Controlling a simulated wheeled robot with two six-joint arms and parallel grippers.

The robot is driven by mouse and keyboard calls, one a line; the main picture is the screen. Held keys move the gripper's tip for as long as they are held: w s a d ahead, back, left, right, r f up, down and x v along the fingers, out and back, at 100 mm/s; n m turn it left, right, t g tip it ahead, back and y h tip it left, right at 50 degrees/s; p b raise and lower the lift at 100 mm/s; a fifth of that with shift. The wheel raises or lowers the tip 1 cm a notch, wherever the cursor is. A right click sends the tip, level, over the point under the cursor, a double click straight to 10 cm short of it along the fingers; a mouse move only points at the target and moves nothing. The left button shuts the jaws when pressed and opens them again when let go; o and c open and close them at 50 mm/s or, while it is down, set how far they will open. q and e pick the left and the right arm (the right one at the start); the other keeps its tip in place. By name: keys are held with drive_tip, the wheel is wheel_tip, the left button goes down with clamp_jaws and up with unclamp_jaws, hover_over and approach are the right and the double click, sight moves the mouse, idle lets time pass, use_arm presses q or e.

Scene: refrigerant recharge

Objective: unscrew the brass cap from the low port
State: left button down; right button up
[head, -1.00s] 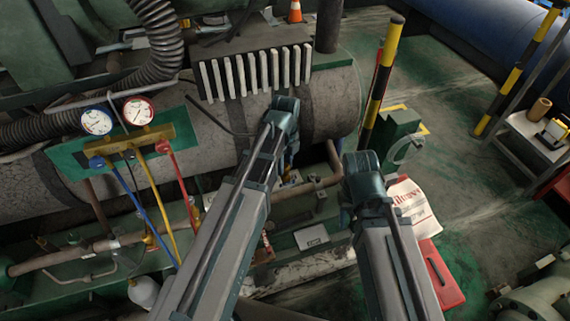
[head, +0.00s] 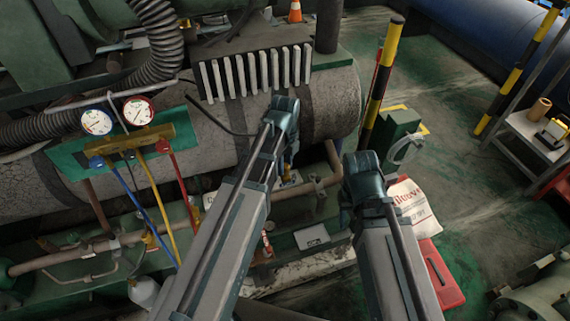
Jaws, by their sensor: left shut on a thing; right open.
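My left gripper (head: 287,165) reaches down over the pipework in front of the large grey cylinder. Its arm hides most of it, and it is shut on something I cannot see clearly. The brass cap and the low port cannot be made out; the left arm covers that area. A copper-coloured pipe (head: 318,185) shows just right of the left gripper. My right gripper (head: 350,222) hangs to the right, mostly hidden by its own wrist, apart from the pipework; it is open.
A brass manifold (head: 130,145) with two gauges (head: 97,122) and blue, yellow and red hoses is at the left. A white rag or bag (head: 413,208) and a red toolbox (head: 440,272) lie at the right. A yellow-black post (head: 383,80) stands behind.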

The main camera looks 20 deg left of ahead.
use_arm(q)
drive_tip(key=n, duration=0.3)
drive_tip(key=shift+n, duration=0.3)
drive_tip(key=n, duration=0.2)
drive_tip(key=shift+n, duration=0.8)
drive_tip(key=n, duration=0.3)
drive_tip(key=shift+n, duration=0.3)
